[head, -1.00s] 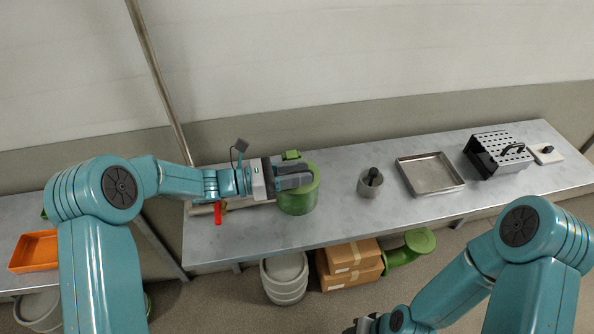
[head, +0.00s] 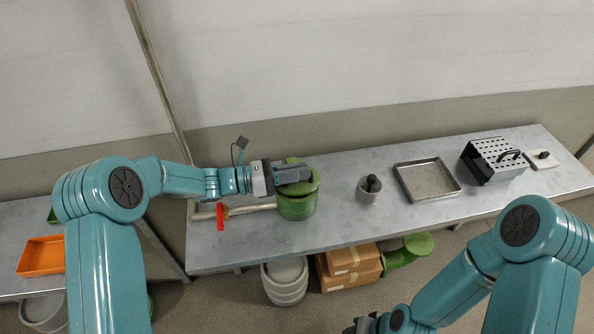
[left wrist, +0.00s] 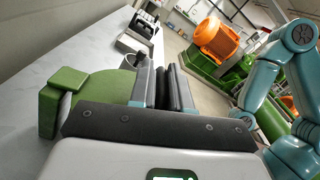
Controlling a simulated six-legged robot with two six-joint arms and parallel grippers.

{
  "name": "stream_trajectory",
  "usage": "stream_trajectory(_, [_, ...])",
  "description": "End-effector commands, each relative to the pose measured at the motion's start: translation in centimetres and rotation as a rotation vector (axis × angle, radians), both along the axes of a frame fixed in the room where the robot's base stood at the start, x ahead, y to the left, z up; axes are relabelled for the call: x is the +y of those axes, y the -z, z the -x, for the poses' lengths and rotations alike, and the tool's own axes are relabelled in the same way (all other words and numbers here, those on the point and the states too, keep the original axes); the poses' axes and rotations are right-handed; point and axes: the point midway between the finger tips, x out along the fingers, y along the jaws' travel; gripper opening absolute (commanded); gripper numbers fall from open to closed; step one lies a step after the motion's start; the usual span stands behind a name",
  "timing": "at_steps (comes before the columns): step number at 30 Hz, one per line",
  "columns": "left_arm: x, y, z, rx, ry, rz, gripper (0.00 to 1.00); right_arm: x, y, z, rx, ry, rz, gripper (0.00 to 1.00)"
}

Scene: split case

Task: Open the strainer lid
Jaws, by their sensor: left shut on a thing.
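The strainer (head: 297,208) is a green cylinder on the grey bench, with a green round lid (head: 313,186) on top. A green block stands at the lid's back edge. My left gripper (head: 300,175) lies across the lid from the left and hides much of it. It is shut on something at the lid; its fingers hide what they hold. The left wrist view shows the lid (left wrist: 92,100) beside and below the fingers (left wrist: 168,88). I cannot tell whether the lid's rim is lifted. My right gripper (head: 362,324) is low at the picture's bottom edge, partly cut off.
A pipe with a red valve handle (head: 220,217) lies left of the strainer. To the right stand a grey cup (head: 367,194) with a dark object, a metal tray (head: 405,168) and a perforated box (head: 485,165). The bench front is clear.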

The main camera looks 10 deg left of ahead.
Motion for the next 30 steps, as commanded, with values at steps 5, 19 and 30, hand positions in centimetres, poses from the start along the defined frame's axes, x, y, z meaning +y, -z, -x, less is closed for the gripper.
stream_trajectory(5, [0.1, -1.6, -0.7, 0.129, 0.005, 0.042, 0.00, 0.0, -2.2, 0.0, 0.000, 0.000, 0.000, 0.43])
stream_trajectory(19, [0.7, -3.0, -2.4, 0.271, 0.004, 0.091, 0.00, 0.0, -3.3, 0.0, 0.000, 0.000, 0.000, 0.43])
stream_trajectory(30, [0.9, -3.2, -2.8, 0.270, 0.003, 0.091, 0.00, 0.0, -3.3, 0.0, 0.000, 0.000, 0.000, 0.43])
